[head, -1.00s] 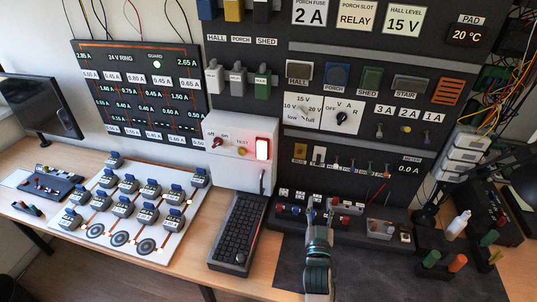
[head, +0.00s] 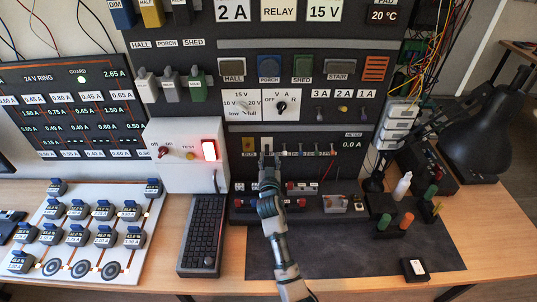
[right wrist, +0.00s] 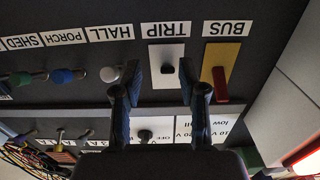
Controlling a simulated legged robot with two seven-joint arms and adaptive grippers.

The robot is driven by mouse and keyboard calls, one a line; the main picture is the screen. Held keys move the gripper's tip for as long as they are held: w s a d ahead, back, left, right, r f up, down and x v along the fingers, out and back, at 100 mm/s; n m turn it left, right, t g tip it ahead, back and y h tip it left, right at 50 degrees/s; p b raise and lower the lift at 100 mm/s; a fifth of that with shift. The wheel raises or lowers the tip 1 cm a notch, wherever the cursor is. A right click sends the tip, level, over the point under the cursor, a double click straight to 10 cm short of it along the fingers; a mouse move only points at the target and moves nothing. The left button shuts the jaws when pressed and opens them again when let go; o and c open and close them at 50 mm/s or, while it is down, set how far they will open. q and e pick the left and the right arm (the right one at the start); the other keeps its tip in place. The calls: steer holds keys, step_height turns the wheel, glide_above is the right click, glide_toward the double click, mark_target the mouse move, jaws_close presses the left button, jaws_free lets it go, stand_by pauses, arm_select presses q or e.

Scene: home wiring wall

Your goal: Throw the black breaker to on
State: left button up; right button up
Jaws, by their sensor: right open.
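The black breaker (right wrist: 168,66) is a short black lever on a white plate, beside the label TRIP, in the upside-down right wrist view. In the head view its white plate (head: 267,144) shows small, just above my right gripper. My right gripper (head: 267,163) is raised at the breaker row. My left gripper is not in view.
The BUS breaker's red lever (right wrist: 221,84) on a yellow plate is close beside the right finger. White (right wrist: 110,74), blue (right wrist: 62,76) and green levers line the other side. Below stand a keyboard (head: 201,235) and a dark mat (head: 340,255) with free room.

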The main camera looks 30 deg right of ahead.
mark_target(267, 152)
steer(key=shift+w+d+r, duration=0.1)
steer(key=shift+w+d, duration=0.05)
steer(key=shift+w, duration=0.45)
steer(key=shift+w+d, duration=0.15)
steer(key=shift+w, duration=0.4)
steer(key=shift+w+a+r, duration=0.1)
steer(key=shift+w, duration=0.15)
steer(key=shift+w+a+r, duration=0.1)
steer(key=shift+w+a, duration=0.05)
steer(key=shift+d, duration=0.25)
steer(key=shift+d+f, duration=0.2)
steer(key=shift+d, duration=0.2)
jaws_close()
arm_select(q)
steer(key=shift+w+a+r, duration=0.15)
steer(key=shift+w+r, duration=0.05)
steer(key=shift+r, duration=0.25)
arm_select(e)
steer(key=shift+a, duration=0.1)
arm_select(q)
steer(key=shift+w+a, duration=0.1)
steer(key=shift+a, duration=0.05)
arm_select(e)
steer(key=shift+a+r, duration=0.1)
steer(key=shift+a, duration=0.05)
